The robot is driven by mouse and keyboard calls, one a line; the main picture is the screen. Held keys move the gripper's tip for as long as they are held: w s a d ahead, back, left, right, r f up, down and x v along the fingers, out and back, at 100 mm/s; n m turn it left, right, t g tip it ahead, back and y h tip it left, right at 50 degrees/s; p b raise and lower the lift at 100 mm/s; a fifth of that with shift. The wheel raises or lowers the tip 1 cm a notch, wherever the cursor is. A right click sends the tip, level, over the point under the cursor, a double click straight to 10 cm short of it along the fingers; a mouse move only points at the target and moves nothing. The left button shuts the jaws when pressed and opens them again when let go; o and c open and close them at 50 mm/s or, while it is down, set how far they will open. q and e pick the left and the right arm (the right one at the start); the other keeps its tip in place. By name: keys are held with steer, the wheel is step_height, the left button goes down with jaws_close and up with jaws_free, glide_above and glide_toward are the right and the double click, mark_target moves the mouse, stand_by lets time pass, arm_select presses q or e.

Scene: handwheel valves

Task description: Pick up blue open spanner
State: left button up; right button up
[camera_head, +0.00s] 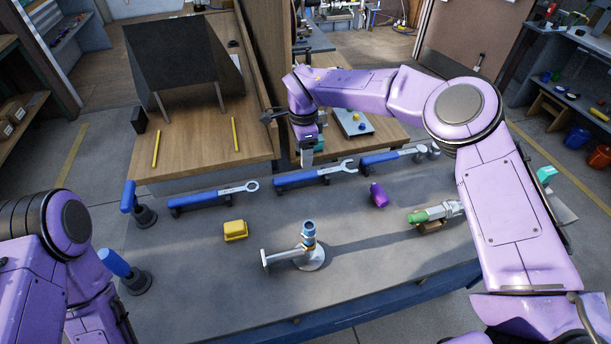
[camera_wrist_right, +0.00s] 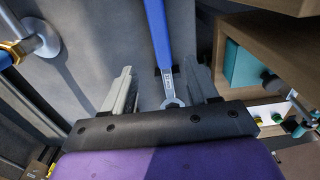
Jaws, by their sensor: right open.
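A blue-handled spanner (camera_head: 313,175) with a silver, open-looking head lies on black supports at the middle of the table's far edge. In the right wrist view its blue handle (camera_wrist_right: 158,35) runs between my fingers, its silver head near the palm. My right gripper (camera_head: 307,158) hangs just above this spanner's handle. Its two grey fingers (camera_wrist_right: 159,68) are apart, one on each side of the spanner, with no visible grip on it. My left arm shows at the lower left, but its gripper is out of view.
A ring-headed blue spanner (camera_head: 213,195) lies left, another blue tool (camera_head: 393,158) right. A yellow block (camera_head: 235,231), a metal fitting (camera_head: 308,254), a purple cylinder (camera_head: 378,195) and a green-ended part (camera_head: 434,213) stand on the grey table (camera_head: 200,290). A wooden bench (camera_head: 190,145) is behind.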

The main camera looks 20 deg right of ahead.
mark_target(305, 173)
steer(key=f, duration=0.8)
steer(key=shift+w+d+f, duration=0.1)
steer(key=shift+w+d, duration=0.05)
steer(key=shift+d, duration=0.15)
jaws_close()
step_height(305, 173, up, 10)
steer(key=c, duration=1.1)
jaws_free()
steer(key=c, duration=0.7)
jaws_free()
steer(key=shift+c, duration=0.2)
jaws_close()
